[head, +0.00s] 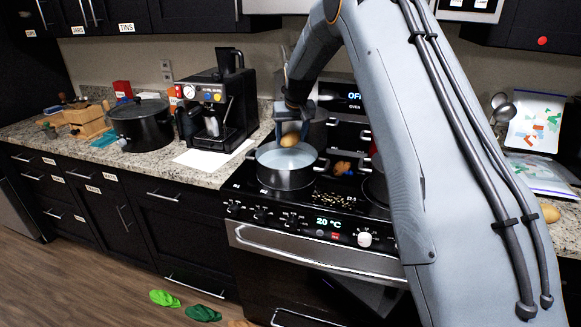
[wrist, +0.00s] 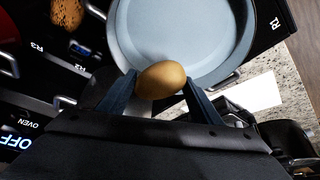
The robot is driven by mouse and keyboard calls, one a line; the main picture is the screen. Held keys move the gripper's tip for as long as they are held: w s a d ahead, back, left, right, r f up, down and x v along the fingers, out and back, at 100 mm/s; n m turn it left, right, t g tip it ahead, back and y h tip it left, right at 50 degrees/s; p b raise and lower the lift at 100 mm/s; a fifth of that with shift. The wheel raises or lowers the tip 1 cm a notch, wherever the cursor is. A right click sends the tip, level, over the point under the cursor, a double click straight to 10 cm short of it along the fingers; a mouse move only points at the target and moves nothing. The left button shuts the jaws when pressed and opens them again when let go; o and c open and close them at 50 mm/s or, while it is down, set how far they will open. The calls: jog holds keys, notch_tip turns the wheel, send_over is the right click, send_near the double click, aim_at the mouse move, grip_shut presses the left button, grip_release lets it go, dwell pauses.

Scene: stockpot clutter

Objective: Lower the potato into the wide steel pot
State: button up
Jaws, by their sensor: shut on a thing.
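The potato (wrist: 161,80) is brown and oval, held between the two fingers of my gripper (wrist: 161,88) in the wrist view. In the head view the potato (head: 289,140) hangs just above the wide steel pot (head: 286,176), below my gripper (head: 290,128). The pot stands on the front left of the stove, with a pale grey-blue inside. In the wrist view the pot (wrist: 190,35) opens beyond the potato, which overlaps its near rim. No contact between potato and pot is clear.
Other pots (head: 314,133) stand behind on the stove (head: 300,205). Small bits (head: 335,200) lie scattered on the cooktop. A coffee machine (head: 218,105) and a lidded black pot (head: 142,122) stand on the left counter. My arm hides much of the right side.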

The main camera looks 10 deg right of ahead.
aim_at(291, 145)
jog(key=shift+f+b, duration=0.8)
jog(key=shift+f, duration=1.15)
jog(key=shift+f+b, duration=1.1)
jog(key=shift+f, duration=1.4)
dwell(0.7)
jog(key=o, duration=1.2)
jog(key=shift+o, duration=0.2)
